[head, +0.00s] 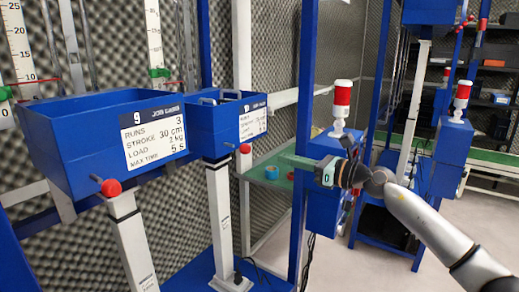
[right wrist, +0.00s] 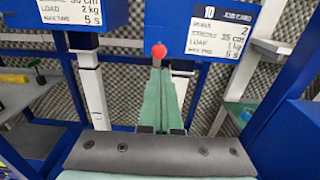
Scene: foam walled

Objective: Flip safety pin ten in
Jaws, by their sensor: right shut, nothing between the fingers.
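Station ten is a blue box (head: 228,125) with a white label, on a white post. Its red-knobbed safety pin (head: 245,148) sticks out at the lower front edge of the box. In the right wrist view the red knob (right wrist: 158,51) shows just beyond my green fingertips, and the number 10 label (right wrist: 220,30) is to its right. My right gripper (head: 286,158) is shut and empty, its green fingers pointing left toward the knob. In the head view a gap shows between them; contact cannot be told from the wrist view. My left gripper is out of view.
Station nine's larger blue box (head: 75,140), with its own red-knobbed pin (head: 110,188), stands to the left. A blue upright (head: 302,110) rises behind my right fingers. A red-and-white beacon (head: 342,100) stands behind my right wrist. Blue tape (head: 271,172) lies on a green shelf.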

